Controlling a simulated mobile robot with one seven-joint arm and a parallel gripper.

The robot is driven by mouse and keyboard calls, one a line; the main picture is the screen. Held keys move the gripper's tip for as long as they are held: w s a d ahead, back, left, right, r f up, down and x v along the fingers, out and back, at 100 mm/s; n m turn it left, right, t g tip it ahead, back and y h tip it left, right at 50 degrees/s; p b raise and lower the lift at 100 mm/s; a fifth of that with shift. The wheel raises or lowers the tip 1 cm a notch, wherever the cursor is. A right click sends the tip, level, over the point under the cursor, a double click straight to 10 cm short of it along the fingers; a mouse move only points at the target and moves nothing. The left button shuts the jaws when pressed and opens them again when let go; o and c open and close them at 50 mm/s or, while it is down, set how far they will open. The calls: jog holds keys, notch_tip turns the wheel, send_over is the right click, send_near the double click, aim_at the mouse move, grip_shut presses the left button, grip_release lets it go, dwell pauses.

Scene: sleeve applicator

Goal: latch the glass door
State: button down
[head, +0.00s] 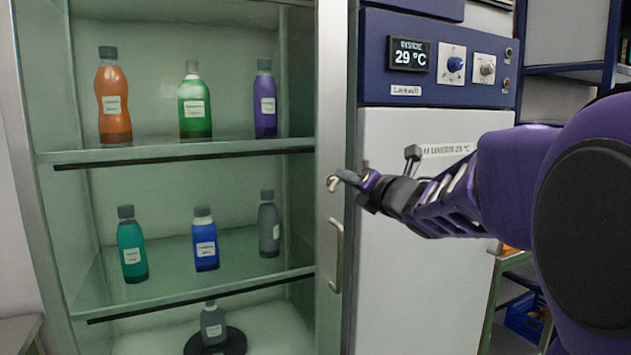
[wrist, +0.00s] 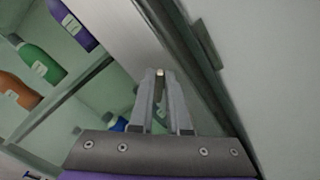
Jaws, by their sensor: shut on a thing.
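The glass door (head: 331,100) has a pale metal frame and greenish glass, and it stands in front of the bottle shelves. Its right edge lies close beside the blue and white unit; I cannot tell whether it is fully closed. A small brass-coloured latch piece (head: 332,184) sits on the door's right frame, above the vertical handle (head: 336,255). My gripper (head: 347,178) reaches in from the right and is shut on this latch piece. In the wrist view, the fingers of my gripper (wrist: 159,78) close around the small latch piece (wrist: 159,73). The fingers hide part of it.
Behind the glass, several bottles stand on shelves, such as an orange bottle (head: 114,98) and a blue bottle (head: 205,240). Right of the door is a white panel (head: 400,290) under a blue control panel (head: 455,60) with a 29 °C display. A small lever (head: 412,153) sticks out near my gripper.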

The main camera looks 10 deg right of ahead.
jog(key=shift+w+d+f+m+p, duration=0.1)
jog(key=shift+f+m+p, duration=0.1)
jog(key=shift+m, duration=1.45)
jog(key=shift+s+d+f+m+p, duration=0.1)
jog(key=shift+f+m+p, duration=0.1)
jog(key=shift+m, duration=1.4)
jog(key=shift+w+d+f+m+p, duration=0.1)
jog(key=shift+f+m+p, duration=0.1)
jog(key=shift+m, duration=1.45)
jog(key=c, duration=0.9)
grip_release()
jog(key=shift+f, duration=0.1)
